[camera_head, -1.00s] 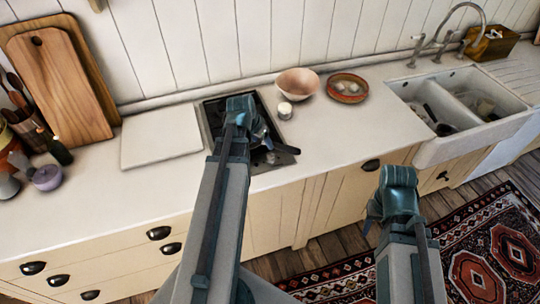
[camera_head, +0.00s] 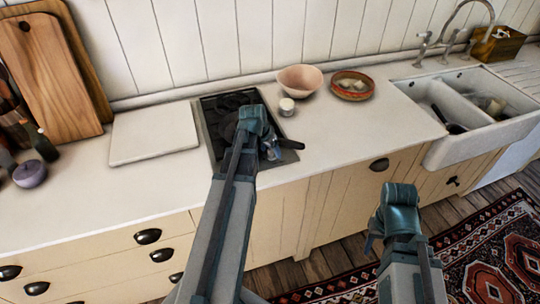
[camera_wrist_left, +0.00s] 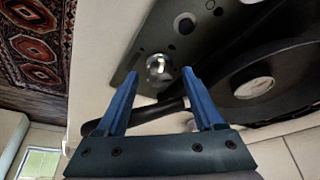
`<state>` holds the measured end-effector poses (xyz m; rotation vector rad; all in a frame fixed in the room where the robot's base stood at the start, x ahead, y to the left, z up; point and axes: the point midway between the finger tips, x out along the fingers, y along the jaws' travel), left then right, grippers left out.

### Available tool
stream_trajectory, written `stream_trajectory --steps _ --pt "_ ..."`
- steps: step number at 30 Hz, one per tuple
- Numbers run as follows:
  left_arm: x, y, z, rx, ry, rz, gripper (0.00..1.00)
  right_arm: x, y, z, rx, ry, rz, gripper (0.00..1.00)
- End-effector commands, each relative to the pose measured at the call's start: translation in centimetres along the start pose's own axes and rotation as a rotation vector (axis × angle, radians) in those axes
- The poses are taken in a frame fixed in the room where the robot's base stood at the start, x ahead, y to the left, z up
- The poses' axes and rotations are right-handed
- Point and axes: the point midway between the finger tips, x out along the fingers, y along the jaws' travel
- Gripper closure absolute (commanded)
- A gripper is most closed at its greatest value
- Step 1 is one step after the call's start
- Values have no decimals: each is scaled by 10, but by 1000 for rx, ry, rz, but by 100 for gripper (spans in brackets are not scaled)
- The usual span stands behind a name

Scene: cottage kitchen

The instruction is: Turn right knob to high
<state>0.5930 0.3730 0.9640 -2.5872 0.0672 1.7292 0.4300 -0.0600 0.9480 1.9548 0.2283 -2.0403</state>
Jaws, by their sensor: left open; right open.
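The dark hob (camera_head: 208,120) is set in the counter, with a black pan and its handle (camera_head: 291,144). My left gripper (camera_head: 270,150) is over the hob's front part; its arm hides the knobs in the head view. In the left wrist view, my left gripper (camera_wrist_left: 160,75) is open. A shiny round knob (camera_wrist_left: 159,67) shows between its fingertips; I cannot tell whether they touch it. A second knob (camera_wrist_left: 185,23) lies further up that view. The pan (camera_wrist_left: 260,85) is at the right, its handle passing behind the fingers. My right gripper (camera_head: 375,232) is open, in front of the cabinets.
A white board (camera_head: 153,132) lies left of the hob. A small white jar (camera_head: 287,107), a pink bowl (camera_head: 299,80) and a patterned bowl (camera_head: 352,87) stand behind and right. The sink (camera_head: 490,115) is far right.

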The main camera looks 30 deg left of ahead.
Motion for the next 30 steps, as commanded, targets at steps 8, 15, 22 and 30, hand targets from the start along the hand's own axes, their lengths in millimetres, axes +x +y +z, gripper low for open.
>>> stream_trajectory --steps 8,15,22,30 --pt "0 0 0 0 0 0 34 0 0 0 0 0 0 50" --pt "1 0 0 0 0 0 78 0 0 0 0 0 0 50" --pt "1 0 0 0 0 0 100 0 0 0 0 0 0 50" --pt "0 1 0 -44 1 -18 100 0 0 0 0 0 0 50"
